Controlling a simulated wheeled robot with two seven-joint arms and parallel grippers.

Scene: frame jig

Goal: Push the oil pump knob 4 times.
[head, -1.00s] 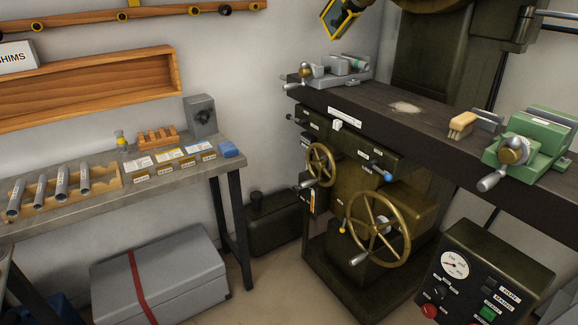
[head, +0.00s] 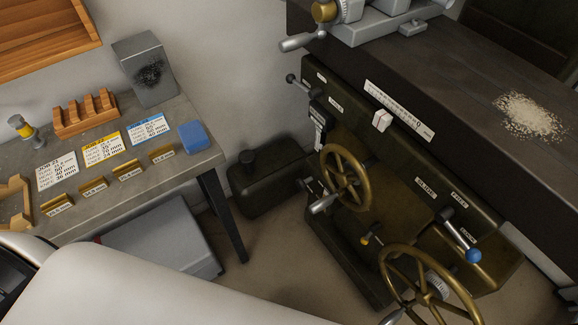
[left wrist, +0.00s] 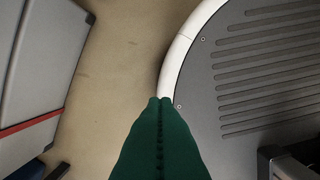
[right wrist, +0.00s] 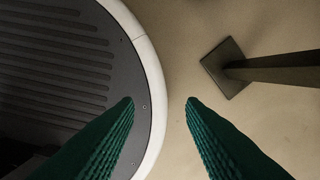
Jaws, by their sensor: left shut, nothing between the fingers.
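A dark tank (head: 270,188) stands low between the bench and the machine in the head view. Neither gripper shows in the head view. In the left wrist view my left gripper (left wrist: 160,102) is shut and empty, pointing down above the floor and my base edge. In the right wrist view my right gripper (right wrist: 160,102) is open and empty, above the floor beside my base. The tank and knob are in neither wrist view.
The machine carries a brass handwheel (head: 346,178), a larger handwheel (head: 428,290) and a blue-tipped lever (head: 472,254). The bench (head: 190,110) holds a blue block (head: 193,137), cards and a wooden rack. A grey case (head: 165,240) lies under it. My white arm link fills the lower left.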

